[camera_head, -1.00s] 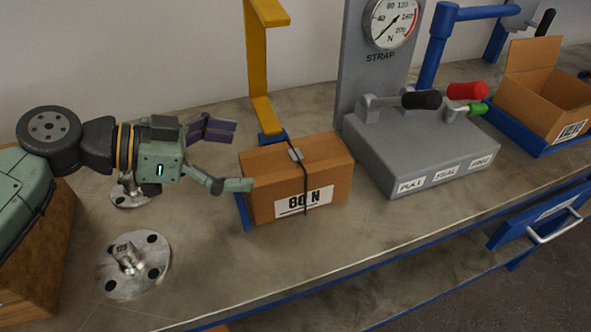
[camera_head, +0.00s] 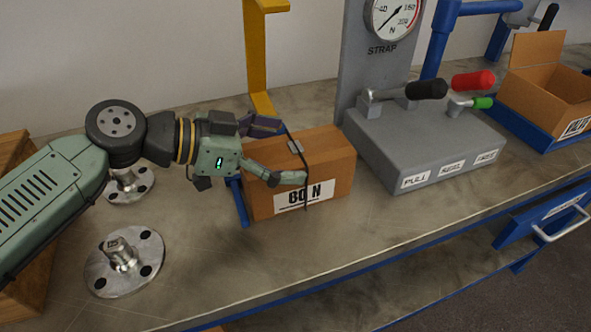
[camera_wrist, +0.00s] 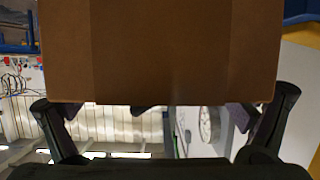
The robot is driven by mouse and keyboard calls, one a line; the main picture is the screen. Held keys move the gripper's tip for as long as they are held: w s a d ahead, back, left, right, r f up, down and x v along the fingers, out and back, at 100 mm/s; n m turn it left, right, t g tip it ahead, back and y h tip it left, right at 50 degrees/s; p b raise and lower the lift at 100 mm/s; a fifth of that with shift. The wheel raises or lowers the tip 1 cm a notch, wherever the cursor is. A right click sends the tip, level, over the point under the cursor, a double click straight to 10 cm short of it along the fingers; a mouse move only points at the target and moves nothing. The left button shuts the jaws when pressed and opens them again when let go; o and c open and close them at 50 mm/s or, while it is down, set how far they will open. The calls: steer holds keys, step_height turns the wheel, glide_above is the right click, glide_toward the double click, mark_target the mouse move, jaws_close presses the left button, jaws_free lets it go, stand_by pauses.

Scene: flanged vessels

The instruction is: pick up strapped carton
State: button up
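The strapped carton (camera_head: 327,165) is a closed brown box with a dark strap around it and a white label on its near face. It sits on the bench, its left end over a blue support. My gripper (camera_head: 290,151) reaches it from the left, with one finger along the near labelled face and the other behind the top far edge. The fingers look spread around the carton; I cannot tell if they touch it.
A grey strap machine (camera_head: 425,140) with levers and a gauge stands close right of the carton. A yellow post (camera_head: 257,60) rises behind it. Flanged metal parts (camera_head: 125,262) stand at left. An open carton (camera_head: 548,85) sits at far right. Bench in front is clear.

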steer(key=c, duration=1.9)
steer(key=shift+r, duration=0.15)
